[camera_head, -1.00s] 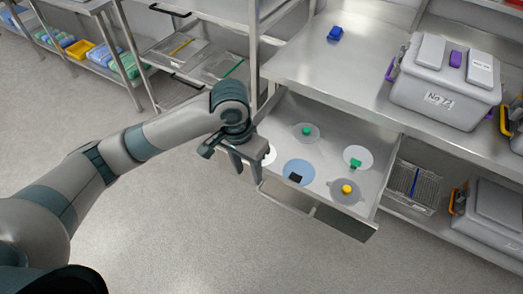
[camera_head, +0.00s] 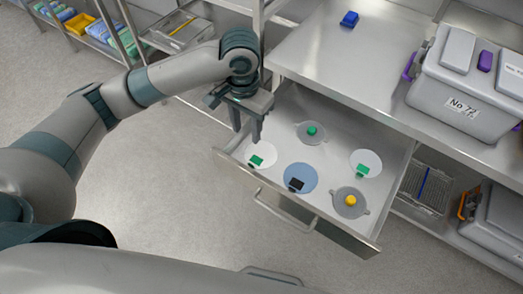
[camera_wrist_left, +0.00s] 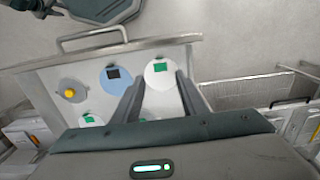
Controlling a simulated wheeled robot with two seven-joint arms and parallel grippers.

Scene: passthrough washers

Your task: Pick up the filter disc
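Several flat discs lie apart in an open metal drawer (camera_head: 325,212); I cannot tell which is called the filter disc. A white disc with a green tab (camera_head: 258,163) is at the left, partly under my left gripper (camera_head: 246,137). A blue disc with a black tab (camera_head: 304,189) lies in the middle, another white disc with a green tab (camera_head: 374,159) at the right. Grey discs carry a green knob (camera_head: 311,132) and a yellow knob (camera_head: 350,201). In the left wrist view my open, empty fingers (camera_wrist_left: 160,88) flank the near white disc (camera_wrist_left: 162,82). My right gripper is not shown.
A wire basket (camera_head: 425,187) is on the shelf at right. A rack post (camera_head: 258,30) stands behind my left wrist. Floor in front is clear.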

